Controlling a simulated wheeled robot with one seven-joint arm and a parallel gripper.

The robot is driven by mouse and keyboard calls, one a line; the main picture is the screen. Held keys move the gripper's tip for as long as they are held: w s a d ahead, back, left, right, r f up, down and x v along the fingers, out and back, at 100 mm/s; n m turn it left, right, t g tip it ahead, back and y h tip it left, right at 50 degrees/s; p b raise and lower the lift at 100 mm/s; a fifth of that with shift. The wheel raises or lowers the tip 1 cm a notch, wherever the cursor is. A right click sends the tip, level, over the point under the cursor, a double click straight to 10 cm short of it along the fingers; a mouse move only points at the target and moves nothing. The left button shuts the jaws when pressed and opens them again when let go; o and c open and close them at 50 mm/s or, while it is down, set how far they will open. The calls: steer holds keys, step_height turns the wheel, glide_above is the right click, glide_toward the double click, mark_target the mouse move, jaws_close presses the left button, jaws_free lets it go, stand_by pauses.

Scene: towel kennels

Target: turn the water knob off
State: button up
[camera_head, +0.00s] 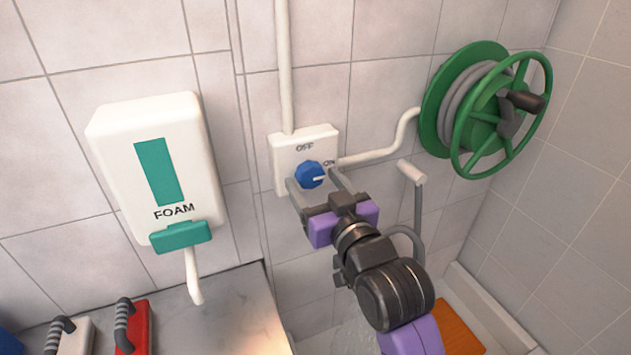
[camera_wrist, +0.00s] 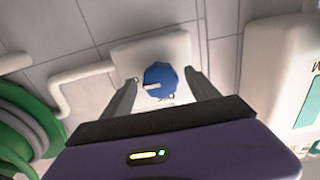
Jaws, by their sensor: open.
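The water knob (camera_head: 310,174) is a round blue dial with a white pointer, on a white wall plate (camera_head: 288,153) marked OFF at the top and ON at the right. Its pointer is turned toward the ON mark. My gripper (camera_head: 312,182) is in front of the plate with its two fingers apart, one on each side of the knob. In the wrist view the knob (camera_wrist: 160,80) shows between the open fingertips (camera_wrist: 160,82), with a gap visible on both sides. I cannot tell how far the fingertips are from the plate.
A white FOAM dispenser (camera_head: 160,170) with a teal lever hangs to the left. A green hose reel (camera_head: 487,108) is on the wall to the right. White pipes (camera_head: 284,65) run from the plate. A counter (camera_head: 215,315) with red and white handled items is below left.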

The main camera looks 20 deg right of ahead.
steer(key=c, duration=1.4)
steer(key=shift+o, duration=0.2)
steer(key=shift+n, duration=0.3)
steer(key=n+p, duration=0.1)
steer(key=n, duration=0.3)
steer(key=shift+d+r, duration=0.1)
steer(key=n, duration=0.9)
steer(key=shift+n, duration=2.1)
